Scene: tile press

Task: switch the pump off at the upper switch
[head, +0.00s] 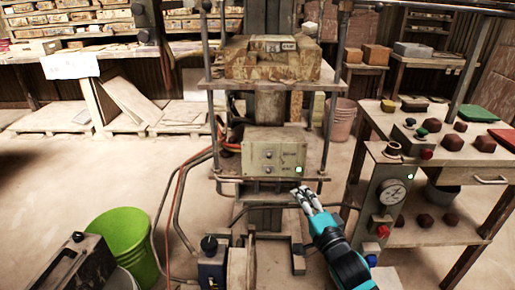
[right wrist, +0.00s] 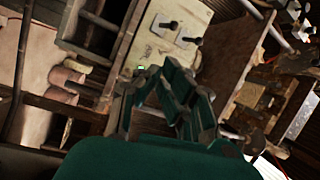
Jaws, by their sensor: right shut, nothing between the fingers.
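A pale metal switch box (head: 255,158) sits on the lower plate of the press in the middle of the head view. Its front carries two small switches, one above the other, and a lit green lamp (head: 299,170) at lower right. The right wrist view shows the box's face (right wrist: 150,38) turned, with two dark toggles and the green lamp (right wrist: 141,68). Which way each toggle is set I cannot tell. My right gripper (head: 303,194) is shut and empty, just below and right of the box, apparently apart from it. My left gripper is not in view.
The press posts and upper plate (head: 225,85) frame the box. A gauge panel (head: 392,193) with knobs and a lit green lamp stands at right, before a bench with several dark pieces. Hoses curve at left near a green bucket (head: 125,240).

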